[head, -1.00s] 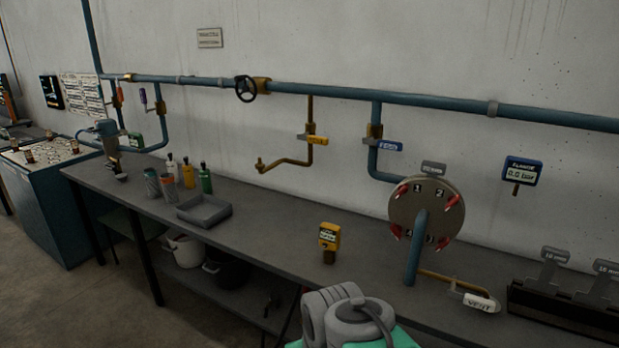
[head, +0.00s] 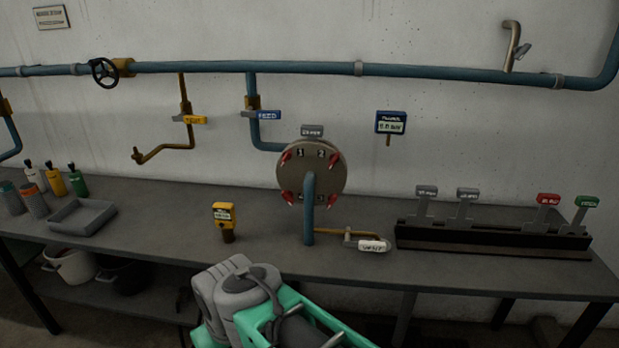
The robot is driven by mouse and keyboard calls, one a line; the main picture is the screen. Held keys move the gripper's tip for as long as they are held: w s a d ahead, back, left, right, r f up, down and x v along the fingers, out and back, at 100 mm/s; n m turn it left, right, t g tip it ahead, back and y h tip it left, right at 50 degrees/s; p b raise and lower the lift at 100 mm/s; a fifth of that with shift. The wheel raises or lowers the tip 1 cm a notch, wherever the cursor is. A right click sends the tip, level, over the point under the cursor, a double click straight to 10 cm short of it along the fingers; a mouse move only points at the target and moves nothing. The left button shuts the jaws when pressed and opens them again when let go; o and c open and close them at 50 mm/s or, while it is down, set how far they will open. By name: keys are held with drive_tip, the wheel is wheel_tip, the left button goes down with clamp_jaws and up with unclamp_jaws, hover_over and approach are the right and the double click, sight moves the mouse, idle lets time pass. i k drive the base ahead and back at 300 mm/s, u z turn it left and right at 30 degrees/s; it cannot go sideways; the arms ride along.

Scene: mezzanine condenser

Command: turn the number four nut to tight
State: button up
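A round grey-brown flange (head: 311,168) stands on the bench with red nuts around its rim and numbers on its face. The 1 and 2 are readable at the top; the lower numbers are partly hidden by the blue pipe (head: 309,208) in front. A red nut (head: 287,197) shows at the lower left and another red nut (head: 331,199) at the lower right; I cannot tell which is number four. A grey tag sits on top of the flange. My arm shows at the bottom, in front of the bench; my gripper's fingers are not in view.
A rack (head: 493,237) with several tagged tools stands right of the flange. A yellow meter (head: 224,219) stands to its left, and a brass pipe with a white VENT tag (head: 374,246) to its right. A grey tray (head: 82,216) and bottles are farther left.

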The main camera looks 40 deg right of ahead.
sight(288, 195)
drive_tip(key=u, duration=0.55)
drive_tip(key=k, duration=1.3)
drive_tip(key=i, duration=0.5)
drive_tip(key=z, duration=0.5)
drive_tip(key=i, duration=1.2)
drive_tip(key=u, duration=0.55)
